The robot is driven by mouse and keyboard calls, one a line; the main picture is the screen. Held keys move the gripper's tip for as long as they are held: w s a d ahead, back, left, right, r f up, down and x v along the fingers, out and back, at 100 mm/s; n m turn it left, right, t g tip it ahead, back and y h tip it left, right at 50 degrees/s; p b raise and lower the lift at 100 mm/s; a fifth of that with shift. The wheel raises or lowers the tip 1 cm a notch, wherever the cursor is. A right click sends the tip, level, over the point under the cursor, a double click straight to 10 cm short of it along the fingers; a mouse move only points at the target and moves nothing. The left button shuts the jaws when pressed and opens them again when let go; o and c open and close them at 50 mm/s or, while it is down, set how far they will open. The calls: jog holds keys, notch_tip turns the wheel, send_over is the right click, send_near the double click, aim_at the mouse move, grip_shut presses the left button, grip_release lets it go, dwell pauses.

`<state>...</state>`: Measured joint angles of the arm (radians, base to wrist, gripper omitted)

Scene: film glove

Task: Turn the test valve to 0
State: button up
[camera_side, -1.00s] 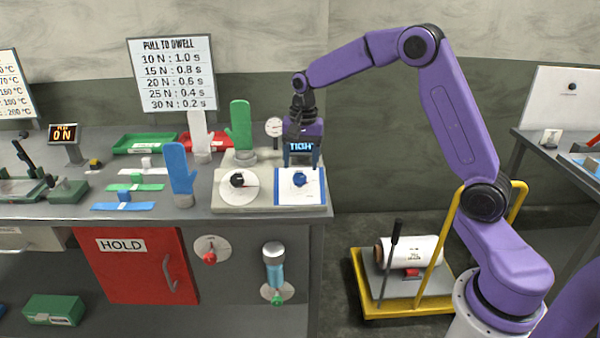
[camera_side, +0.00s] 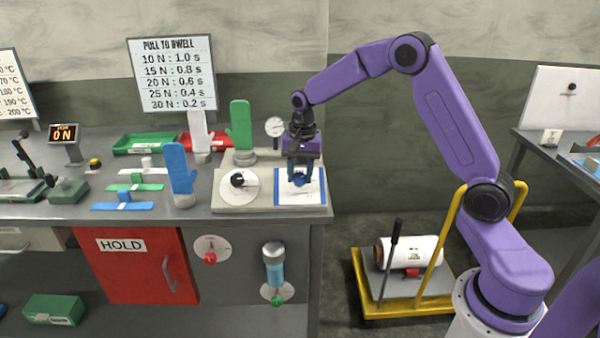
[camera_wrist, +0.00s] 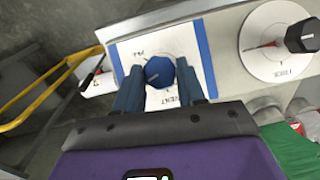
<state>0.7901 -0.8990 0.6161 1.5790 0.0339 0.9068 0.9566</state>
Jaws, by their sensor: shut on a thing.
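A blue knob (camera_side: 299,181) sits on a white plate with blue side edges (camera_side: 316,190), at the right end of a pale box on the bench. My gripper (camera_side: 300,178) points down over this plate, its two blue fingers shut on the knob from both sides. In the wrist view the knob (camera_wrist: 159,72) lies between the fingertips (camera_wrist: 160,80), with a pale pointer line on its top. The plate (camera_wrist: 180,42) carries printed lettering near the knob, partly hidden by the fingers and too small to read surely. No 0 mark can be made out.
A black knob on a round white dial (camera_side: 238,181) stands just left on the same box. A gauge (camera_side: 274,127), a green glove form (camera_side: 240,125) and a blue glove form (camera_side: 180,170) stand close by. A yellow-railed cart (camera_side: 405,290) is on the floor at right.

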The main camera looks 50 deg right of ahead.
jog(key=shift+n, duration=0.3)
jog(key=n, duration=0.1)
jog(key=n+g+h, duration=0.1)
jog(key=n, duration=0.1)
jog(key=shift+w+a+h, duration=0.15)
jog(key=shift+a+h, duration=0.05)
jog(key=shift+h, duration=0.1)
jog(key=n+g+h, duration=0.1)
jog(key=n, duration=0.1)
jog(key=shift+a+n, duration=0.1)
jog(key=shift+n, duration=0.2)
jog(key=n+h, duration=0.1)
jog(key=n, duration=0.2)
jog(key=n+h, duration=0.2)
jog(key=n, duration=0.1)
jog(key=shift+a+f+h, duration=0.1)
jog(key=shift+a+h, duration=0.1)
jog(key=shift+h, duration=0.1)
jog(key=o, duration=1.1)
jog(key=shift+c, duration=0.2)
